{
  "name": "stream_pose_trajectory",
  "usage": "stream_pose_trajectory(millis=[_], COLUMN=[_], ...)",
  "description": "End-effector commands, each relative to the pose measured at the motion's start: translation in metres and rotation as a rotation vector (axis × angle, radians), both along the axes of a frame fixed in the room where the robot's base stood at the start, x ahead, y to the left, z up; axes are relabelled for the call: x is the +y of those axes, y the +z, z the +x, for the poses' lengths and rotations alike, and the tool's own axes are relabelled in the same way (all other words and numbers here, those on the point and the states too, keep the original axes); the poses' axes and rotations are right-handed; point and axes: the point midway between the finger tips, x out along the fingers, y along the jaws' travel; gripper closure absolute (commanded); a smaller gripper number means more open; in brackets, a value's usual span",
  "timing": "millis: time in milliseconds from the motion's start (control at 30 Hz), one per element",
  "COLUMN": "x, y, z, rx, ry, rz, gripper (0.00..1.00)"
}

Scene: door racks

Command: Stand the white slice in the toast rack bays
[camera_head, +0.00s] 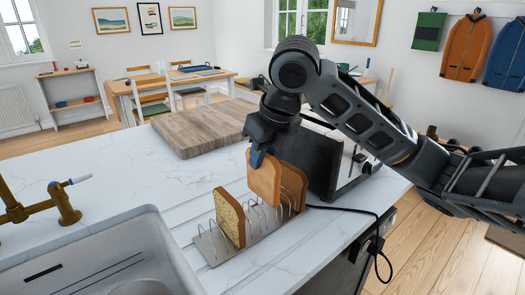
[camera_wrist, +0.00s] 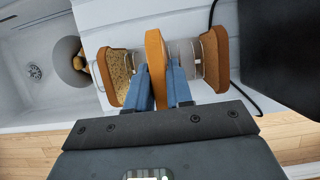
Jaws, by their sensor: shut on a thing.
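My gripper (camera_head: 262,157) is shut on a plain tan-crusted slice, which I take as the white slice (camera_head: 264,180). In the wrist view, the slice (camera_wrist: 155,50) stands between the blue fingers (camera_wrist: 158,88). It is upright over the middle of the wire toast rack (camera_head: 213,247); I cannot tell whether its lower edge touches the rack. A seeded slice (camera_head: 229,217) stands at the rack's near end, at left in the wrist view (camera_wrist: 117,72). A brown slice (camera_head: 295,184) stands at the far end, partly hidden behind the held slice, at right in the wrist view (camera_wrist: 215,58).
A black and silver toaster (camera_head: 335,160) stands close behind the rack's far end, with a black cord (camera_head: 350,209) beside the rack. A wooden board (camera_head: 203,127) lies further back. The sink (camera_head: 95,268) and brass tap (camera_head: 65,205) are at left.

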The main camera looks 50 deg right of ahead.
Motion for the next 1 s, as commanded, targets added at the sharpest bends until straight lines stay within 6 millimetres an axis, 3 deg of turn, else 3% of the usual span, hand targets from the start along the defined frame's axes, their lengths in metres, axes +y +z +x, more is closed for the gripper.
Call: stream_pose_trajectory(millis=[500,933,967,1000], x=[0.0,0.0,0.0,0.0], y=[-0.043,-0.047,-0.047,-0.047], z=[0.0,0.0,0.0,0.0], rx=[0.0,0.0,0.0,0.0], ry=[0.0,0.0,0.0,0.0], rz=[0.0,0.0,-0.001,-0.001], gripper=[1.0,1.0,0.78,0.75])
